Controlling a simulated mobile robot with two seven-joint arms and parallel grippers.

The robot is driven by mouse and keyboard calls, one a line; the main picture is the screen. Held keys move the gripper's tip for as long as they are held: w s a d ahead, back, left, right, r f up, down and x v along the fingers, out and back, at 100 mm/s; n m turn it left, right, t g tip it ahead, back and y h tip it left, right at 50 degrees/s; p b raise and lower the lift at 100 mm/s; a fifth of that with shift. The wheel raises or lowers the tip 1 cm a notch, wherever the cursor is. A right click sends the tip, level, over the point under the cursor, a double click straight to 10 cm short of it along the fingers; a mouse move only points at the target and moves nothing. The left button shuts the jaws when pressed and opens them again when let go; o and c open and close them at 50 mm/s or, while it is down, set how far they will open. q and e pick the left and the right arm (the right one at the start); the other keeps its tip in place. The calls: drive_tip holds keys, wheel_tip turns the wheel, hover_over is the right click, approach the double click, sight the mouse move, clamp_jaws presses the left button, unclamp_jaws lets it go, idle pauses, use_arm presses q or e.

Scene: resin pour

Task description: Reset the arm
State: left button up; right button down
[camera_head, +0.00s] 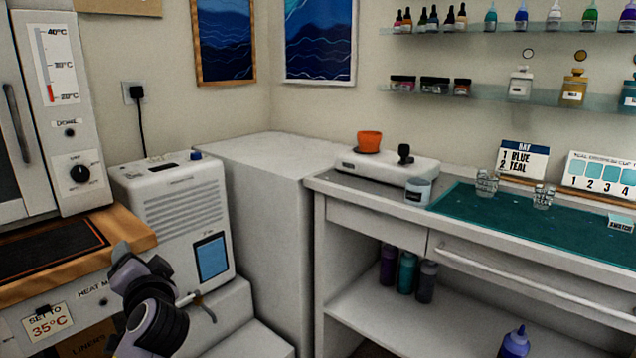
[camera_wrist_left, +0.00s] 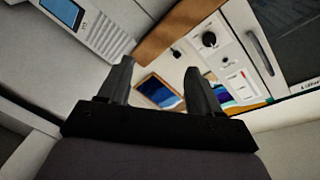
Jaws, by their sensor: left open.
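My left arm comes in at the lower left of the head view, in front of the heat mat cabinet and the white machine. Its fingertips cannot be made out there. In the left wrist view my left gripper (camera_wrist_left: 160,80) is open, with its two dark fingers apart and nothing between them. Past the fingers that view shows the wall pictures, the oven's control panel and the wooden top, all tilted. My right gripper is in neither view.
A white machine (camera_head: 180,215) stands beside my left arm, next to a wood-topped cabinet (camera_head: 120,215).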

use_arm(q)
drive_tip(key=s+d+f+m+h, duration=0.1)
drive_tip(key=s+d+f+h, duration=0.15)
drive_tip(key=f, duration=0.45)
drive_tip(key=s+d+f+m+h, duration=0.1)
drive_tip(key=s+d+f+h, duration=0.15)
drive_tip(key=f, duration=0.45)
drive_tip(key=s+d+f+n+g+h, duration=0.1)
drive_tip(key=s+d+f+h, duration=0.2)
drive_tip(key=s+f, duration=0.4)
drive_tip(key=s+d+f+n+g+h, duration=0.1)
drive_tip(key=s+d+f+g+h, duration=0.15)
drive_tip(key=s+f, duration=0.4)
drive_tip(key=s+d+f+n+h, duration=0.2)
drive_tip(key=s+h, duration=0.1)
drive_tip(key=s, duration=0.7)
wheel_tip(320, 180, up, 13)
drive_tip(key=a+p, duration=0.1)
drive_tip(key=p, duration=1.5)
drive_tip(key=shift+s+y, duration=0.3)
drive_tip(key=shift+y, duration=0.15)
